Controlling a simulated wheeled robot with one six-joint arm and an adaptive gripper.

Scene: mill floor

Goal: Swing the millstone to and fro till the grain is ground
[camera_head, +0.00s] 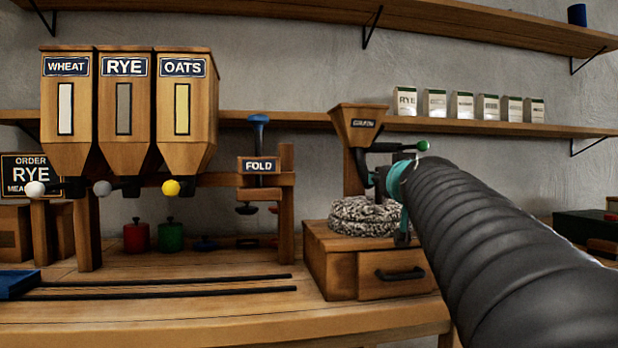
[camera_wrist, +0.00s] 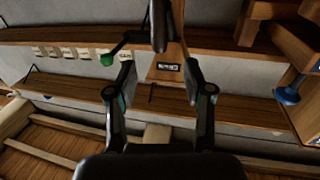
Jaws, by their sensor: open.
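The hand mill has a round speckled grey millstone (camera_head: 352,216) on a wooden box with a drawer (camera_head: 395,274). A wooden hopper (camera_head: 360,118) stands above the stone. A dark handle with a green knob (camera_head: 422,145) reaches out to the right below the hopper. My gripper (camera_wrist: 158,75) is open, with nothing seen between its fingers. In the wrist view the green knob (camera_wrist: 107,59) is just left of the left finger, outside the jaws. In the head view my arm partly hides the gripper and the stone's right side. Grain in the hopper is not visible.
Wheat, rye and oats bins (camera_head: 124,100) stand at the left. A fold press with a blue handle (camera_head: 259,135) is between them and the mill. Red (camera_head: 136,237) and green canisters sit on the bench. A shelf with several packets (camera_head: 463,105) runs behind.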

